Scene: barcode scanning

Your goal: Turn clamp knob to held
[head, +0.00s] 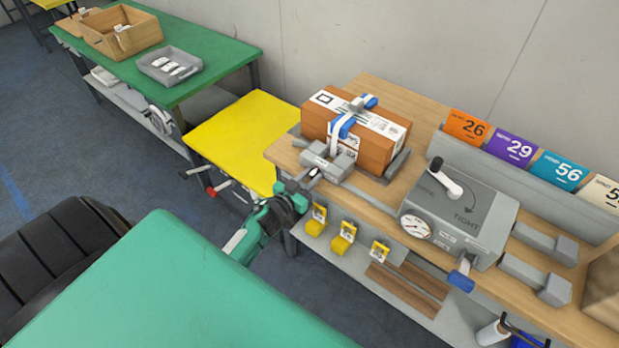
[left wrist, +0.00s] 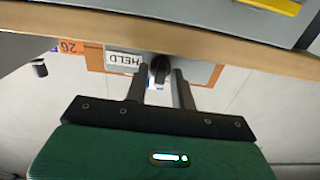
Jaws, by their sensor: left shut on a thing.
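The clamp (head: 328,158) is a grey block at the near edge of the wooden bench, beside a strapped brown box (head: 372,146). My left gripper (head: 305,182) reaches up to the clamp's front. In the left wrist view, the gripper's two dark fingers (left wrist: 159,88) are on either side of the dark clamp knob (left wrist: 160,67) and shut on it. A white label reading HELD (left wrist: 125,58) shows beside the knob, upside down in that view. The knob is mostly hidden by the gripper in the head view, so I cannot tell its angle there. My right gripper is not in view.
A grey tensioner box (head: 485,215) with a crank (head: 446,180), a gauge (head: 415,227) and the word TIGHT stands to the right. Yellow-tagged parts (head: 343,238) sit below the bench edge. A yellow table (head: 235,135) and a green table (head: 190,45) lie behind left.

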